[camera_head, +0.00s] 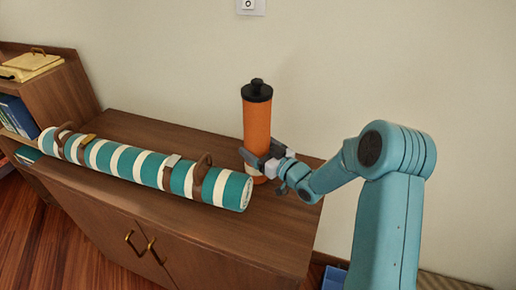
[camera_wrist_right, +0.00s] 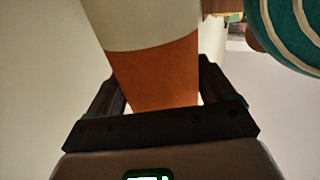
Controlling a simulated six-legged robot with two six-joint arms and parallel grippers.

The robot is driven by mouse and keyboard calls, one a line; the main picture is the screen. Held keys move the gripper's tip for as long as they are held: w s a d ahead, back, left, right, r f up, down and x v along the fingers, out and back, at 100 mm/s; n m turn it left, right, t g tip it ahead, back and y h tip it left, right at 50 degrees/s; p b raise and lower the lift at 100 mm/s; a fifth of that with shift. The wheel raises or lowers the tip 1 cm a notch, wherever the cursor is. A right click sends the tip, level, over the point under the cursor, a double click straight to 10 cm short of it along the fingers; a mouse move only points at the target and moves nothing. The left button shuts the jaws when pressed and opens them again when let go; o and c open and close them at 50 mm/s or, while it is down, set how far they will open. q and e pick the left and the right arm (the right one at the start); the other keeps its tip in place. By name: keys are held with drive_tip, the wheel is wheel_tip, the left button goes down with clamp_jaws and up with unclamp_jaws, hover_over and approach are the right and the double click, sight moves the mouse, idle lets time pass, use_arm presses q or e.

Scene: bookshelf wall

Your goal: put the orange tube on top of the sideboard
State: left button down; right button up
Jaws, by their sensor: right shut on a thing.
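The orange tube (camera_head: 257,125) stands upright with a black cap on top and a white band at its lower end. My right gripper (camera_head: 262,161) is shut on its lower part, with a finger on either side. In the right wrist view the orange tube (camera_wrist_right: 155,70) fills the space between the fingers of the right gripper (camera_wrist_right: 160,82). The tube is over the right part of the brown sideboard (camera_head: 268,222); I cannot tell whether its base touches the top. My left gripper is not in view.
A teal-and-white striped roll (camera_head: 130,160) with brown straps lies across the sideboard's front, left of the tube. A shelf unit (camera_head: 68,95) with books stands at the left. A wall socket (camera_head: 250,6) is on the wall behind. The back left of the sideboard top is clear.

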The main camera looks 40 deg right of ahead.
drive_tip(key=shift+w+f, duration=0.1)
drive_tip(key=shift+f, duration=0.15)
drive_tip(key=shift+r, duration=0.15)
drive_tip(key=shift+f+b, duration=0.25)
drive_tip(key=shift+b, duration=0.1)
drive_tip(key=o, duration=1.1)
drive_tip(key=shift+c, duration=0.2)
drive_tip(key=shift+r+p, duration=0.3)
drive_tip(key=shift+p, duration=0.1)
drive_tip(key=shift+s+d+f, duration=0.1)
drive_tip(key=shift+s+f, duration=0.05)
drive_tip(key=shift+s, duration=0.3)
drive_tip(key=s+b, duration=0.2)
drive_tip(key=s, duration=0.9)
drive_tip(key=shift+d, duration=0.25)
